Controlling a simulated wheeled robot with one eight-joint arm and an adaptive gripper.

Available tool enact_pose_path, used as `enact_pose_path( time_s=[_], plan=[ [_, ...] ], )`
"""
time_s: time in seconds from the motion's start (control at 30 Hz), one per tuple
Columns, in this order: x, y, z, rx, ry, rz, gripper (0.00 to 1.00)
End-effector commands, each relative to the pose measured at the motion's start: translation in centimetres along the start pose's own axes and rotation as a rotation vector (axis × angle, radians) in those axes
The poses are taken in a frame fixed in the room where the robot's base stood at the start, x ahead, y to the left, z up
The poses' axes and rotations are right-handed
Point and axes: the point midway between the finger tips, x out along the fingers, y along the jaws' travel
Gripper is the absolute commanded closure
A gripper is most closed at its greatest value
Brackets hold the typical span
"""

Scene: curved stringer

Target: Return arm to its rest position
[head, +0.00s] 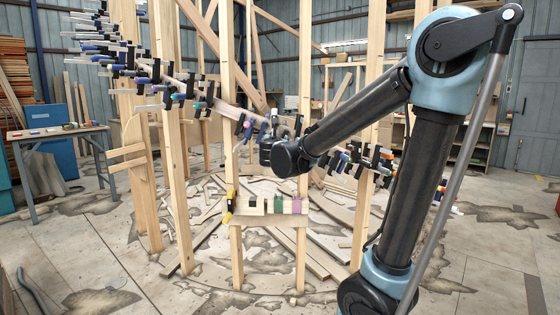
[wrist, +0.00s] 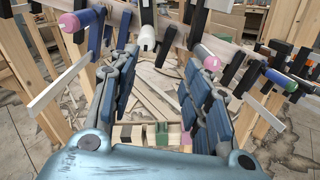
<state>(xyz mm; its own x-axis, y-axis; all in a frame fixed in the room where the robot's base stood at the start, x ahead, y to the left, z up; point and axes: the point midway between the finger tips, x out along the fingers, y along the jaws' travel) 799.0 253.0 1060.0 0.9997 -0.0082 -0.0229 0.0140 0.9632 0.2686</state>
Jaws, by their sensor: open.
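My gripper (wrist: 160,60) is open in the wrist view, its two blue-grey fingers spread wide with nothing held between them. Beyond the fingertips is the curved wooden stringer (wrist: 185,30) with clamps on it. A clamp with a white end (wrist: 147,38) shows just beyond the gap between the fingers, and pink-ended clamps sit to either side. In the head view my arm reaches left from the right side, and its wrist end is in front of the stringer at the middle. The fingers are hard to make out there.
Upright wooden posts (head: 231,150) support the curved, clamp-covered stringer. A small wooden stand (head: 265,217) with several coloured blocks is below my wrist. A work table (head: 62,131) stands at the left. Loose boards lie on the floor behind. Open floor shows in front and at the right.

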Motion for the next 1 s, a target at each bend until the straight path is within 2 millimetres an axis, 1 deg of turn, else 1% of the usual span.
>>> enact_pose_path(
  time_s=[0.03, 0.07, 0.13, 0.17, 0.2, 0.27, 0.3, 0.37, 0.4, 0.47, 0.5, 0.57, 0.6, 0.67, 0.73, 0.83, 0.87, 0.9, 1.0],
  plan=[
    [-0.2, -1.9, 0.1, 0.049, 0.011, -0.036, 0.56],
    [-0.4, -3.2, 0.1, 0.092, 0.02, -0.065, 0.56],
    [-1.0, -7.0, -0.1, 0.215, 0.043, -0.146, 0.56],
    [-1.4, -8.7, -0.2, 0.276, 0.053, -0.185, 0.56],
    [-2.1, -11.1, -0.5, 0.361, 0.064, -0.241, 0.56],
    [-3.2, -14.5, -1.1, 0.489, 0.078, -0.326, 0.56],
    [-4.2, -16.7, -1.6, 0.572, 0.084, -0.384, 0.56],
    [-5.7, -19.7, -2.5, 0.698, 0.09, -0.471, 0.56],
    [-6.8, -21.6, -3.1, 0.781, 0.091, -0.529, 0.56],
    [-8.7, -24.2, -4.2, 0.905, 0.089, -0.618, 0.56],
    [-10.0, -25.8, -5.0, 0.985, 0.086, -0.676, 0.56],
    [-12.1, -27.9, -6.3, 1.106, 0.077, -0.766, 0.56],
    [-13.6, -29.2, -7.2, 1.186, 0.069, -0.828, 0.56],
    [-15.8, -30.9, -8.6, 1.304, 0.053, -0.919, 0.56],
    [-18.5, -32.5, -10.4, 1.438, 0.03, -1.026, 0.56],
    [-22.4, -34.1, -13.0, 1.627, -0.011, -1.184, 0.56],
    [-23.6, -34.4, -13.8, 1.682, -0.023, -1.231, 0.56],
    [-25.1, -34.7, -14.9, 1.753, -0.043, -1.295, 0.56],
    [-28.8, -34.9, -17.5, 1.923, -0.096, -1.455, 0.56]
  ],
)
